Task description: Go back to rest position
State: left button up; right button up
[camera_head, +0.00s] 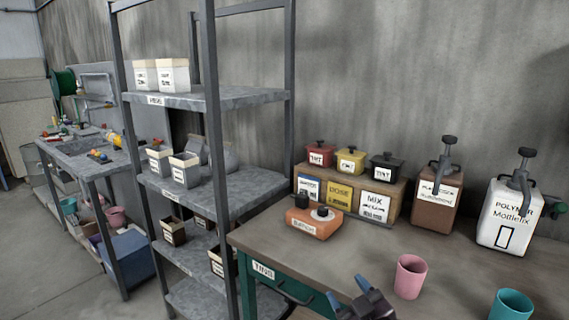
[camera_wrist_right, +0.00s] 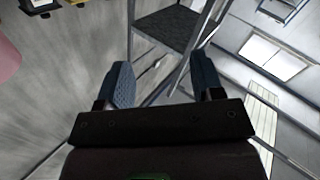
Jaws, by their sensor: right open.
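My right gripper (camera_head: 350,292) shows at the bottom of the head view, in front of the front edge of the workbench. It also shows in the right wrist view (camera_wrist_right: 165,80), where its two blue fingers stand apart with nothing between them. My left gripper is in neither view.
A workbench (camera_head: 345,248) bears a pink cup (camera_head: 410,277), a teal cup (camera_head: 511,305), an orange box (camera_head: 314,222), a brown dispenser (camera_head: 436,195) and a white dispenser (camera_head: 511,217). A metal shelf (camera_head: 237,97) with small boxes stands left of it. Open floor lies at the far left.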

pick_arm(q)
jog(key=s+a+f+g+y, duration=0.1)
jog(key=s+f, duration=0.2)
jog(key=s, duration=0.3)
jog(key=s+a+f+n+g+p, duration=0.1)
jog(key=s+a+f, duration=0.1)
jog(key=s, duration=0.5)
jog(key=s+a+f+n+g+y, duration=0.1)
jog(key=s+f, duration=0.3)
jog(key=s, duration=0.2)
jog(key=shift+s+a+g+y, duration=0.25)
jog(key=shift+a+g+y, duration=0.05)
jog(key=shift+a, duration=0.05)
pick_arm(e)
jog(key=s+d+f+m+g+h, duration=0.2)
jog(key=s+d+f, duration=0.2)
jog(key=s+f, duration=0.3)
jog(key=s+d+f+m+g+h, duration=0.2)
jog(key=s+d+f, duration=0.3)
jog(key=s, duration=0.7)
jog(key=s+d+f+m+g+h, duration=0.2)
jog(key=s+d+f, duration=0.3)
jog(key=s+f, duration=0.4)
jog(key=shift+s+d+f+m, duration=0.15)
jog(key=shift+s+f+m, duration=0.15)
jog(key=shift+m, duration=0.2)
